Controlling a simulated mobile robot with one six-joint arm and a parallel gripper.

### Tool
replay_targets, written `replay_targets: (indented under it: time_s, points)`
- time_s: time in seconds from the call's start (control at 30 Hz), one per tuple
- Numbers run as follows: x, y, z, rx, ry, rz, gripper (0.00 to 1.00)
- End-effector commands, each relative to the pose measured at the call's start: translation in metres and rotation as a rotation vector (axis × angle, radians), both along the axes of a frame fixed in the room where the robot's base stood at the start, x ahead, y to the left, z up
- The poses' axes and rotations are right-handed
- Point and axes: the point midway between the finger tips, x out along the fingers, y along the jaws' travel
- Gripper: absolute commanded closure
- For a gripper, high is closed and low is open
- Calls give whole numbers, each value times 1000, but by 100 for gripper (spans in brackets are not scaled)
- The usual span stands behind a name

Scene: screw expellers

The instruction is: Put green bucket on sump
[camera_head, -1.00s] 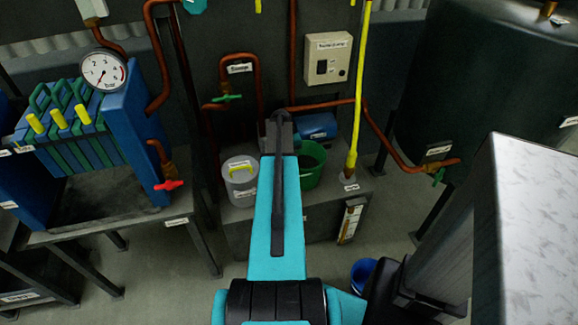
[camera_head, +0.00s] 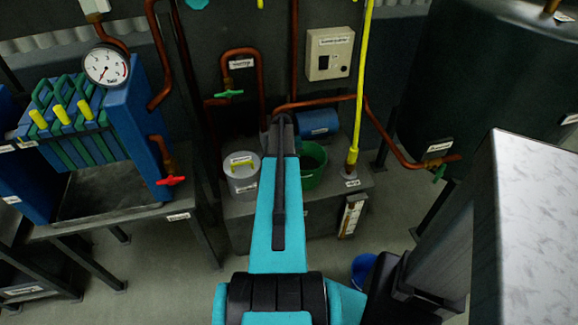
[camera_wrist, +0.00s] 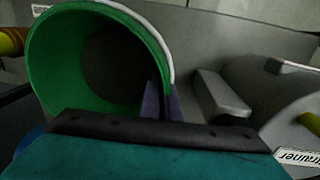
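The green bucket (camera_head: 314,166) shows to the right of my arm in the head view, over the top of a low dark grey box (camera_head: 240,209). Its left side is hidden by my arm. I cannot read a sump label on the box. In the wrist view the bucket (camera_wrist: 52,62) is at upper left with its mouth towards the camera. The two dark fingers of my gripper (camera_wrist: 162,100) are close together at its rim, one on the inner side and one on the outer side. My fingers are hidden in the head view. I cannot tell whether the bucket's base touches the box.
A grey strainer pot (camera_head: 241,182) with a yellow handle stands left of my arm. A blue motor (camera_head: 319,122) is behind the bucket. A yellow pipe (camera_head: 358,100) and copper pipes (camera_head: 290,60) rise nearby. A blue bucket (camera_head: 362,268) is on the floor.

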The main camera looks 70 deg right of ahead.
Motion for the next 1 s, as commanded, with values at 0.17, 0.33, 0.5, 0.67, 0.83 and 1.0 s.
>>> replay_targets:
  time_s: [0.17,0.33,0.5,0.67,0.83,1.0]
  points:
    - [0,0,-2,0,0,0,94]
    - [0,0,-2,0,0,0,79]
    - [0,0,-2,0,0,0,79]
    - [0,0,1,0,0,0,79]
    - [1,1,10,-1,-1,0,79]
    - [2,2,28,-2,-1,0,79]
